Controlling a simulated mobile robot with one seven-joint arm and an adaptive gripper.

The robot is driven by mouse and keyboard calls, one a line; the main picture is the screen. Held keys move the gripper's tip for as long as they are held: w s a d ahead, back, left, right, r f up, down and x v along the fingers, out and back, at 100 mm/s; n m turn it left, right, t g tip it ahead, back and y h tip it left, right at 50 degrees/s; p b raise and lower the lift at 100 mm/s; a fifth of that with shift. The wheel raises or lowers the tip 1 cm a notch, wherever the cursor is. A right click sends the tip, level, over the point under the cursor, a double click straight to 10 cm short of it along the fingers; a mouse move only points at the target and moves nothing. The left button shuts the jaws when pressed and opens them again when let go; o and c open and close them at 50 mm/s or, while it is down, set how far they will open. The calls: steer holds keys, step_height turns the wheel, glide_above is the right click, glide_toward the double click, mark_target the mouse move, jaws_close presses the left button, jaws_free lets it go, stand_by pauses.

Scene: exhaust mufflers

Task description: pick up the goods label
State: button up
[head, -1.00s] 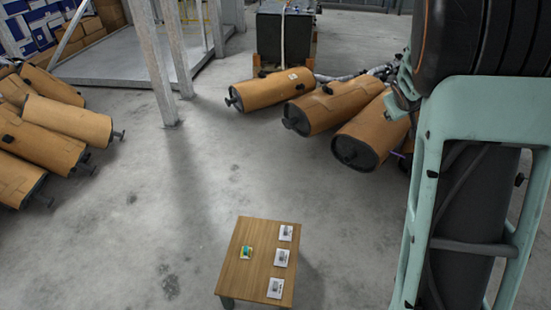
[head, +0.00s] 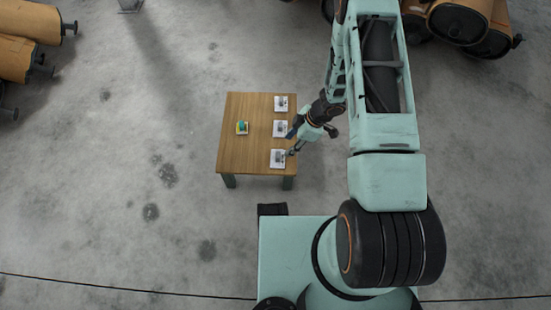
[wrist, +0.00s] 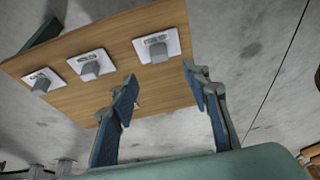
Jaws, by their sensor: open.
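A small wooden table (head: 256,150) stands in the head view. Three white square plates, the far (head: 281,103), middle (head: 280,128) and near (head: 278,158), lie along its right side, each with a small grey piece on it. A small yellow and teal item (head: 242,128) lies left of them. I cannot tell by look which thing is the goods label. My gripper (head: 291,143) is open and empty at the table's right edge, beside the middle and near plates. In the wrist view its blue-padded fingers (wrist: 160,74) are spread, with one plate (wrist: 158,46) just beyond them.
Large orange-brown mufflers lie on the floor at the left (head: 28,45) and upper right (head: 462,18). The concrete floor around the table is clear on the left. My base is close below the table in the head view.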

mark_target(278, 155)
steer(key=b+x, duration=0.2)
steer(key=x, duration=0.3)
steer(key=shift+s+a+f, duration=0.15)
steer(key=shift+s+f, duration=0.05)
steer(key=shift+f, duration=0.1)
steer(key=shift+w+b+x, duration=0.2)
steer(key=shift+b+x, duration=1.15)
steer(key=shift+x, duration=1.3)
steer(key=shift+c, duration=0.2)
steer(key=c, duration=0.8)
